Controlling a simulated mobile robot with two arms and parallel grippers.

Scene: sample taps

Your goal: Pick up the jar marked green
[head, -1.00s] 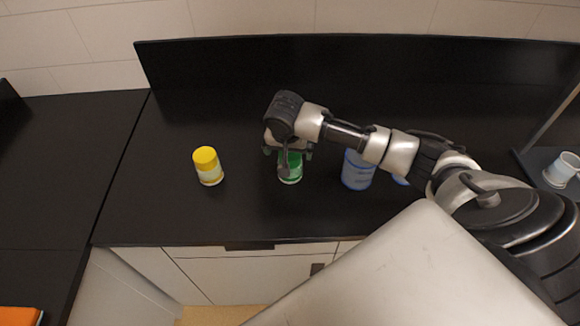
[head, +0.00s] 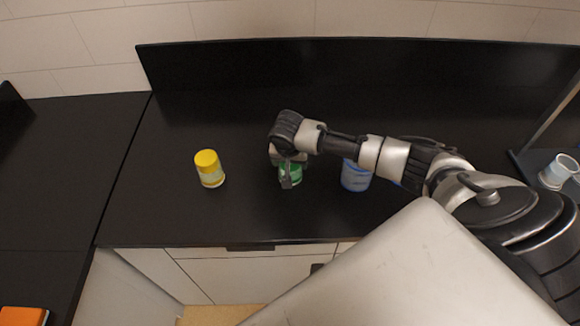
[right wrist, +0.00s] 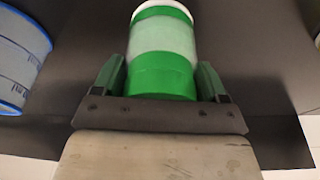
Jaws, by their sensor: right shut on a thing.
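The green jar (head: 295,173) stands on the black counter, partly hidden by my right gripper in the head view. In the right wrist view the green jar (right wrist: 164,42) shows a green band, a pale label and a white rim at its far end. My right gripper (head: 288,176) is over the jar from above, with one finger on each side. In the right wrist view the fingers of the right gripper (right wrist: 160,78) are shut on the jar's green end. My left gripper is not in view.
A yellow-capped jar (head: 209,168) stands to the left on the counter. A blue container (head: 355,175) stands close to the right, under my arm; it also shows in the right wrist view (right wrist: 18,55). A white cup (head: 558,171) is at the far right. The counter's front is clear.

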